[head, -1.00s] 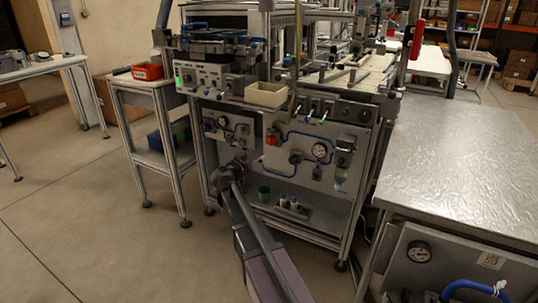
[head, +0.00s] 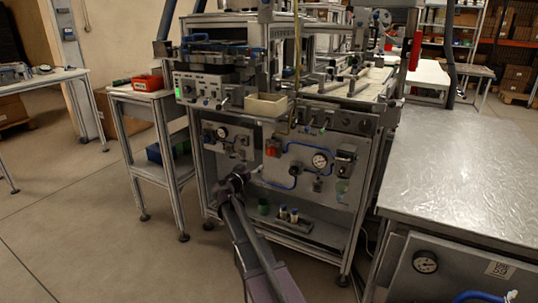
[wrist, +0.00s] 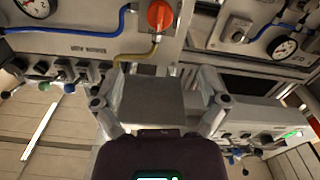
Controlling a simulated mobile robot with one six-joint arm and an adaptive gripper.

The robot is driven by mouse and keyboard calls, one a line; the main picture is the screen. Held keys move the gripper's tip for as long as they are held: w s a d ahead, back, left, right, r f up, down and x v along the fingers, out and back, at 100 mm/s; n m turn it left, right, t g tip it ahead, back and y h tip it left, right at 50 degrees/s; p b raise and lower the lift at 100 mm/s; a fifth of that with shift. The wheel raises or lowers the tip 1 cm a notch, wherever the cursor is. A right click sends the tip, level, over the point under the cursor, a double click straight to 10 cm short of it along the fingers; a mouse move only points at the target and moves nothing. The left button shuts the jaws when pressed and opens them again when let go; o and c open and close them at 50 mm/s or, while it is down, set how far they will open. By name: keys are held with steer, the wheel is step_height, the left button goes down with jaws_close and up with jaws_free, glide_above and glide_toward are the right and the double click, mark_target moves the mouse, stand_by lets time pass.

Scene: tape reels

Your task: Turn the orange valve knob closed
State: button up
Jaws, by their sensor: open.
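The orange valve knob (head: 272,148) is on the grey front panel of the workstation, left of a round gauge. In the wrist view the knob (wrist: 160,16) is at the top edge, on a light panel with a brown-yellow tube beside it. My gripper (head: 240,178) is in front of the workstation, below and left of the knob in the head view. In the wrist view my gripper (wrist: 160,100) is open, its two fingers apart and nothing held between them. The knob is beyond the fingers, not touched by them.
Blue tubing and a gauge (head: 320,160) are close to the knob. A beige bin (head: 266,104) stands above it. A metal-topped bench (head: 470,165) stands at the right. Open floor lies at the left.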

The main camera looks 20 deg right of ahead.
mark_target(269, 153)
steer(key=x, duration=1.2)
steer(key=shift+w+d, duration=0.3)
steer(key=c, duration=1.1)
